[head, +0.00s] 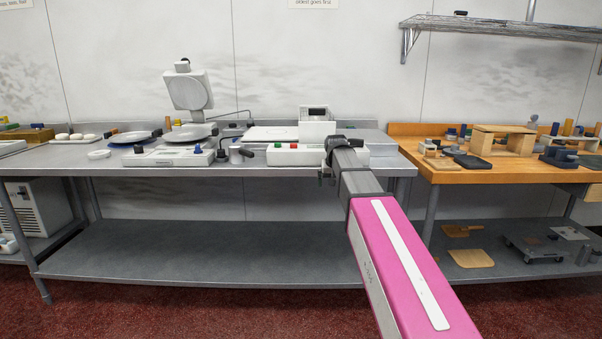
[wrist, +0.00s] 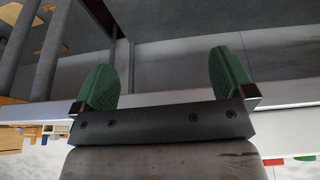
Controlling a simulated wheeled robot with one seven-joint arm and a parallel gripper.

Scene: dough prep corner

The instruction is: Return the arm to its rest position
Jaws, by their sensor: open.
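My arm (head: 395,255) reaches forward from the lower right in the head view, with a pink link and grey wrist. My gripper (head: 327,172) is small there, at the front edge of the steel table (head: 225,171), in front of a white box with red and green buttons (head: 290,155). In the wrist view, the two green fingers of my gripper (wrist: 163,80) stand wide apart with nothing between them. The wrist picture looks upside down, with the dark lower shelf (wrist: 200,22) at its top.
A white press with a round plate (head: 188,90) and a white scale-like device (head: 313,124) stand on the steel table. A wooden table (head: 440,176) with blocks and boards adjoins at right. A wire shelf (head: 500,25) hangs above. The lower shelf's left part is bare.

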